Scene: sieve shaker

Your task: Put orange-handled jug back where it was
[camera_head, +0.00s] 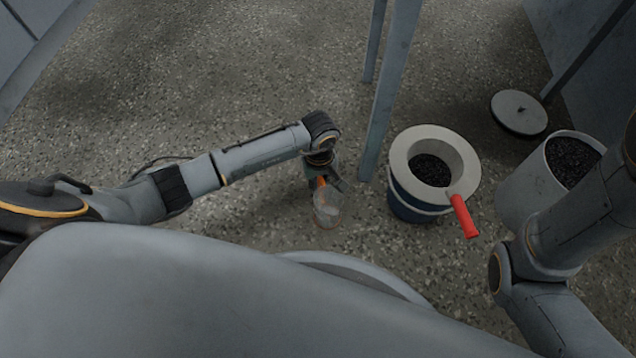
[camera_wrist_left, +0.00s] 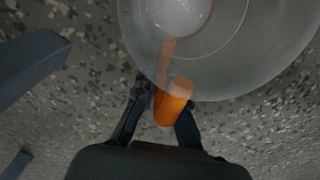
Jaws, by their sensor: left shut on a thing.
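The orange-handled jug (camera_head: 326,212) is a clear, see-through vessel near the middle of the head view, above the speckled floor. My left gripper (camera_head: 322,182) is shut on its orange handle. In the left wrist view the handle (camera_wrist_left: 174,101) sits between the two fingers of the left gripper (camera_wrist_left: 160,112), and the clear jug body (camera_wrist_left: 225,50) fills the top right. I cannot tell how far the jug is above the floor. My right arm comes in at the right edge of the head view; its gripper is out of frame.
Right of the jug stands a blue bucket (camera_head: 410,207) with a grey ring-shaped funnel (camera_head: 404,150) and a red handle (camera_head: 463,216). A pale bin (camera_head: 527,192) of dark granules and a round grey lid (camera_head: 519,112) are further right. A grey post (camera_head: 388,95) rises behind the jug. Floor at left is clear.

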